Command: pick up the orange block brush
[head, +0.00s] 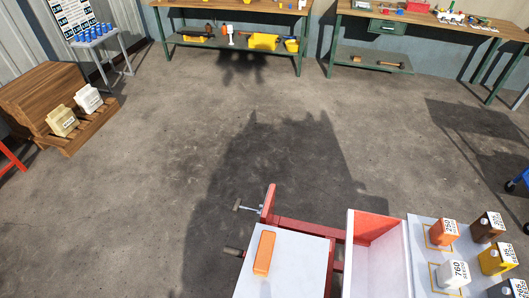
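The orange block brush (264,252) lies flat on the white top of a small stand (287,272) at the bottom centre of the head view. It is a long orange block, lying lengthwise away from me, near the left edge of that top. Nothing touches it from above. Neither of my grippers shows in this view.
A red-walled open bin (376,225) and a white board with several labelled jugs (443,233) stand to the right. A red frame with a clamp screw (268,204) borders the stand's far edge. Workbenches (240,8) line the back. A wooden crate (42,95) stands left. The middle floor is clear.

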